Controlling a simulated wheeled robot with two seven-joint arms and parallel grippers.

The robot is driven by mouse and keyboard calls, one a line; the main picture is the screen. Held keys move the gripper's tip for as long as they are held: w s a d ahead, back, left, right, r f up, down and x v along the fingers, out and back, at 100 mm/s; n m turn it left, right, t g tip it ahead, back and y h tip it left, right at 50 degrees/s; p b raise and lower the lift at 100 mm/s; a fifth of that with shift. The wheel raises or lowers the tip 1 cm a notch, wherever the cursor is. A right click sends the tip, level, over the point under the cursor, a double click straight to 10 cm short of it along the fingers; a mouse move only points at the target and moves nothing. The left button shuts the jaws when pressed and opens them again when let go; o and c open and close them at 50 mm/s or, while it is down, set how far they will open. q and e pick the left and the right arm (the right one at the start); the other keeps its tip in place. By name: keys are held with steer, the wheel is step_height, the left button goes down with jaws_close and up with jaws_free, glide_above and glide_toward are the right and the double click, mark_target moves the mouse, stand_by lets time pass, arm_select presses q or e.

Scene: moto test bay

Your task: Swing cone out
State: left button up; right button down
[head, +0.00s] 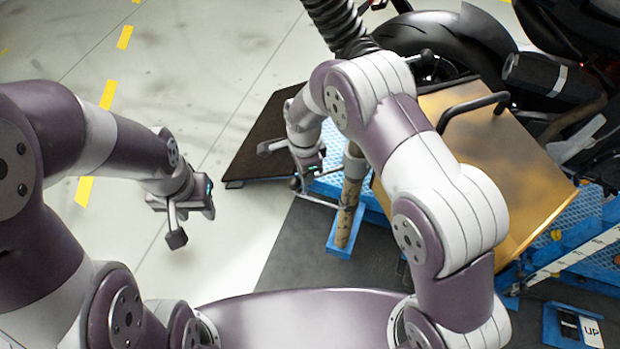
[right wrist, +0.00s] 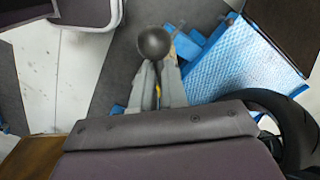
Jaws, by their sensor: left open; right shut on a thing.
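My right gripper (head: 298,172) hangs by the blue perforated lift, low in the middle of the head view. Its fingers (right wrist: 156,75) are closed together on a dark ball knob (right wrist: 153,42) in the right wrist view. The knob (head: 295,184) also shows small in the head view, with a thin rod running right from it. My left gripper (head: 192,222) is open and empty over the pale floor, left of the lift. A black corrugated hose (head: 342,24) comes down at the top and passes behind my right arm. I cannot make out a cone; its end is hidden.
A gold box (head: 535,165) with a black handle (head: 470,108) stands right of my right arm, beside a motorcycle (head: 440,32). A dark ramp plate (head: 265,140) and a brown-patterned post (head: 348,205) are near the right gripper. The floor at left is clear.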

steer(key=shift+w+a+m, duration=0.15)
steer(key=shift+w+m, duration=0.15)
steer(key=c, duration=1.2)
jaws_free()
steer(key=shift+o, duration=0.2)
steer(key=shift+r, duration=0.1)
step_height(320, 180, up, 13)
steer(key=b, duration=0.1)
steer(key=shift+w+f, duration=0.15)
steer(key=shift+f, duration=0.05)
